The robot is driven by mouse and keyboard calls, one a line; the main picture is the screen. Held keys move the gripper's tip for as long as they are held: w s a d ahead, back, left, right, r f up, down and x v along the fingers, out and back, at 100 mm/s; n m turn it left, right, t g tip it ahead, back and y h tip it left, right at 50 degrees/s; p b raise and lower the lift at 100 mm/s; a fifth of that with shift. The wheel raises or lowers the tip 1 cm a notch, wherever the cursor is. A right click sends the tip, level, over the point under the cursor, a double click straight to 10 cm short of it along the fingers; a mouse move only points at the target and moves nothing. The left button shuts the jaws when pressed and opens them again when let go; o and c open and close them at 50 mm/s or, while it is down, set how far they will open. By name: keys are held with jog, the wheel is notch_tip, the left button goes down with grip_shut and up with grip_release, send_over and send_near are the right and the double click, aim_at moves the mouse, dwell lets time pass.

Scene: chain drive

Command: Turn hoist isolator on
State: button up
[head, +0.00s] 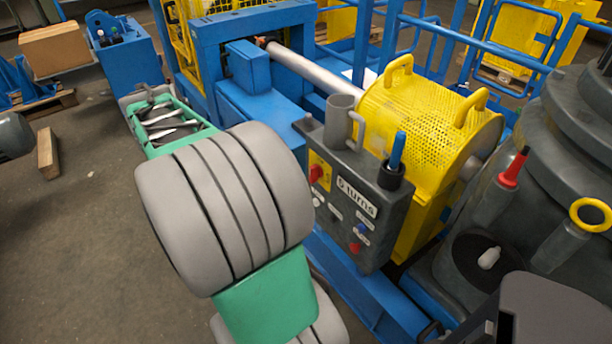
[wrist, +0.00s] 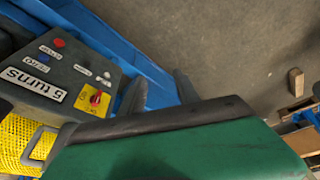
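The hoist isolator is a red rotary knob on a yellow plate, on the dark grey control box (head: 365,200). The knob (head: 316,173) shows in the head view just right of my grey arm link. In the wrist view the knob (wrist: 95,99) is at the left, and the box appears upside down. The marks on its plate are too small to read. My gripper (wrist: 158,88) shows in the wrist view as two dark fingers with a gap between them, empty. They are to the right of the knob and apart from it. In the head view my gripper is hidden.
The box also carries a "5 turns" label (head: 356,197), a blue button (head: 361,227) and a red button (head: 354,247). A yellow mesh guard (head: 425,115) stands behind it. A green-sided tray of metal parts (head: 150,148) lies beyond my arm. Floor at the left is mostly clear.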

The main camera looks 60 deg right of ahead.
jog(key=s+d+f+m+g+b, duration=0.1)
jog(key=d+f+m, duration=0.2)
jog(key=d, duration=0.4)
jog(key=s+d+f+m, duration=0.2)
jog(key=d, duration=0.4)
jog(key=m+g+b, duration=0.2)
jog(key=m+g, duration=0.1)
jog(key=m, duration=0.3)
send_over(311, 167)
jog(key=w+a, duration=0.2)
jog(key=a, duration=0.1)
notch_tip(311, 167, down, 6)
jog(key=shift+m+h, duration=0.4)
jog(key=x, duration=0.5)
jog(key=d+x, duration=0.1)
jog(key=x, duration=0.1)
jog(key=shift+s, duration=0.5)
jog(key=shift+d+f, duration=0.15)
jog(key=shift+f, duration=0.15)
grip_shut()
